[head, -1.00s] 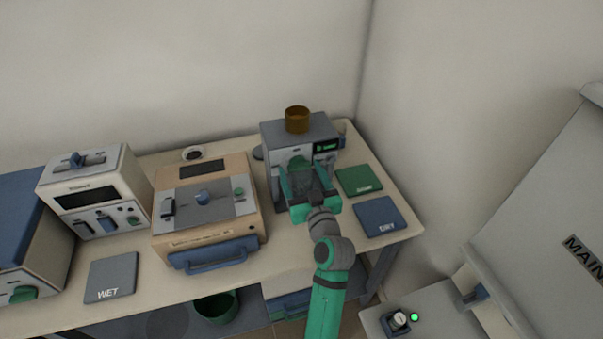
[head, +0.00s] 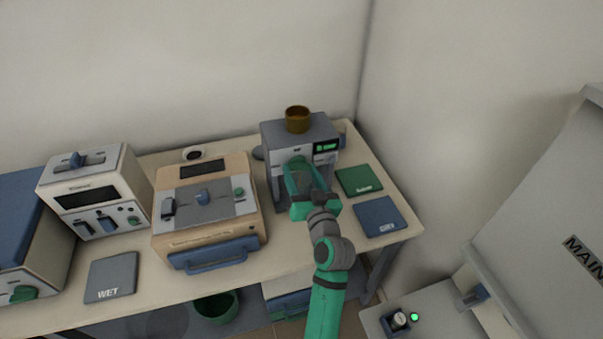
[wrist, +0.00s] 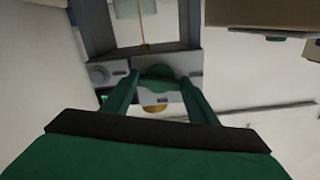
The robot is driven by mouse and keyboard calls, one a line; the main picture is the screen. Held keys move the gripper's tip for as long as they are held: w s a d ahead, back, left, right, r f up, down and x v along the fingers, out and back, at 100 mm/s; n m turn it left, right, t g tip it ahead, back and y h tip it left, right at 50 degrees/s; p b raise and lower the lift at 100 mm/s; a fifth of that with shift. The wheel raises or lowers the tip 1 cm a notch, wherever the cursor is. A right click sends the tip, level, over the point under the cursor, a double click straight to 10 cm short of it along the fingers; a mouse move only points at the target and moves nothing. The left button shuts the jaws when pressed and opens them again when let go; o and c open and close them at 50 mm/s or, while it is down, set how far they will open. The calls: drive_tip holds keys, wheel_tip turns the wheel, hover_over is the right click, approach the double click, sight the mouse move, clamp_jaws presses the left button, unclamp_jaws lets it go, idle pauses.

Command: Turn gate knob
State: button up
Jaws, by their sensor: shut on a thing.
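The gate knob (wrist: 158,73) is a round green knob on the front of a grey machine (head: 287,136). In the wrist view it sits between the tips of the two green fingers of my gripper (wrist: 160,80). My gripper is shut on it, and the fingers touch its sides. In the head view my gripper (head: 299,167) is at the machine's front and mostly hides the knob. The machine has a small lit green display (head: 326,146) at its upper right front and a brown cup-like hopper (head: 297,120) on top.
A tan machine (head: 206,238) with a blue handle stands close on the left. A green mat (head: 359,180) and a blue mat (head: 381,217) lie on the table to the right. A grey mat marked WET (head: 110,277) lies at the front left.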

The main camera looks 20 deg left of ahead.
drive_tip(key=m, duration=1)
drive_tip(key=shift+a+r+m, duration=0.1)
drive_tip(key=shift+m, duration=2.4)
drive_tip(key=o, duration=1)
drive_tip(key=shift+o, duration=0.2)
drive_tip(key=shift+r, duration=0.1)
drive_tip(key=shift+s, duration=0.1)
drive_tip(key=v, duration=1.1)
